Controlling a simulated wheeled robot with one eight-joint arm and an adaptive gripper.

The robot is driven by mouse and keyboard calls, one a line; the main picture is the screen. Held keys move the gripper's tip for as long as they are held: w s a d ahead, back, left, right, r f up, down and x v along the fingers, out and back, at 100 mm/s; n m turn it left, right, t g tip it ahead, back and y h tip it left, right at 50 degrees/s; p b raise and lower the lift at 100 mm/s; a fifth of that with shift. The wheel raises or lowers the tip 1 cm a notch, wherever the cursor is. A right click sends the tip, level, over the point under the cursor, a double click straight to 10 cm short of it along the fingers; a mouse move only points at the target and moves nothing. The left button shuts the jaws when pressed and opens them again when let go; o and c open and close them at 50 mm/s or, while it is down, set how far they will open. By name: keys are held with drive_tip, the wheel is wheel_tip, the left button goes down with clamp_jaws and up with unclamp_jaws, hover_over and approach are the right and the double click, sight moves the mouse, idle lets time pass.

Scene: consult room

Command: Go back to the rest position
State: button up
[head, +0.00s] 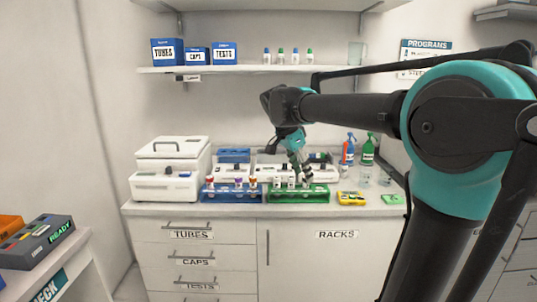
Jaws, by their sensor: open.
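My gripper (300,172) hangs from my arm above the counter, over the green rack. Its fingers are open, with no object visibly held between them. The green rack (285,194) holds several tubes and stands near the front of the counter. The blue rack (225,195), also with several tubes, stands just left of it. My gripper hides part of the white devices behind the racks. I cannot tell whether the fingertips touch any tube.
A white lidded machine (165,186) stands at the counter's left. A yellow device (351,198), a green pad (392,199) and spray bottles (367,150) are at the right. A shelf (240,69) with boxes and small bottles hangs above. A side table with a device (38,244) is at lower left.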

drive_tip(key=s+d+f+n+y, duration=0.1)
drive_tip(key=s+f+n, duration=0.3)
drive_tip(key=f, duration=0.5)
drive_tip(key=s+d+f+n+t+y, duration=0.1)
drive_tip(key=s+d+f+n, duration=0.3)
drive_tip(key=s+f, duration=0.5)
drive_tip(key=s+d+f+n+t+y, duration=0.1)
drive_tip(key=s+d+f+n+y, duration=0.1)
drive_tip(key=s+f, duration=0.5)
wheel_tip(320, 180, down, 3)
drive_tip(key=d+n, duration=0.1)
drive_tip(key=n, duration=0.1)
drive_tip(key=shift+d+r+n, duration=0.15)
drive_tip(key=shift+n, duration=0.15)
